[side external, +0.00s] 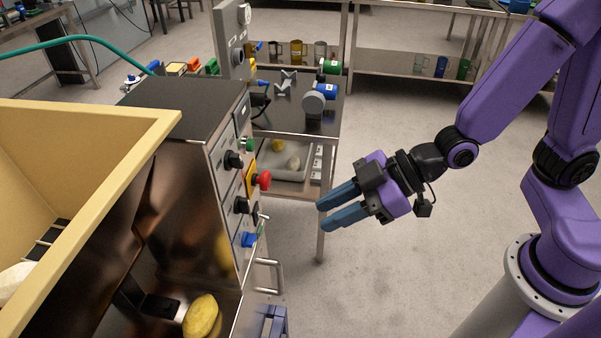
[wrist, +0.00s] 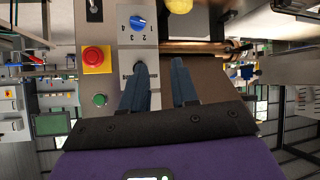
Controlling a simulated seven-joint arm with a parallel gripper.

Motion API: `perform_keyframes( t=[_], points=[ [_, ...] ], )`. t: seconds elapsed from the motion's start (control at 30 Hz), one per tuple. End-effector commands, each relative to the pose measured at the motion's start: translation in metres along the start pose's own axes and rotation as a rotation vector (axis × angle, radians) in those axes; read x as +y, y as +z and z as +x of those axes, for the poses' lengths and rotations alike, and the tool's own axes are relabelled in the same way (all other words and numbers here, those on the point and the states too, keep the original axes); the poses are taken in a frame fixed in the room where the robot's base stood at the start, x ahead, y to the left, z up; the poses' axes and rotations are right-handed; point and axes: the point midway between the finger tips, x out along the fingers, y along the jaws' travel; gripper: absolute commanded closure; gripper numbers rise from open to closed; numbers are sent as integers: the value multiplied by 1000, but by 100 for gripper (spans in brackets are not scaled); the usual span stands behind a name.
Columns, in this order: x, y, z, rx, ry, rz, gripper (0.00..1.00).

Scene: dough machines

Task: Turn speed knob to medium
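The machine's control panel (side external: 228,190) faces my gripper. A blue knob (side external: 249,240) sits low on it; in the wrist view this blue knob (wrist: 137,22) has numbers 1 to 4 beside it. Black knobs sit higher, an upper one (side external: 233,160) and a lower one (side external: 240,205). I cannot tell for certain which knob sets speed, nor read the pointer settings. My gripper (side external: 323,216) is open and empty, right of the panel and apart from it. In the wrist view my gripper (wrist: 158,63) has its left finger partly covering a black knob.
A red button (side external: 264,180) on a yellow plate, a green button (side external: 247,144) and a small toggle (side external: 262,217) are on the same panel. A metal handle (side external: 268,275) juts out below. A steel cart (side external: 330,130) stands behind.

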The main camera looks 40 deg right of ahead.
Motion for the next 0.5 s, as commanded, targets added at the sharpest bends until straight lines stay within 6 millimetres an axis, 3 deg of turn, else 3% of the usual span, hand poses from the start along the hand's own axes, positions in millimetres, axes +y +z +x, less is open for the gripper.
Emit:
perform_keyframes(
  t=[0.2, 0.5],
  points=[
    [14, -27, 25, 244, 93, -42, 71],
    [32, -55, 30, 578, 253, -129, 71]
  ],
)
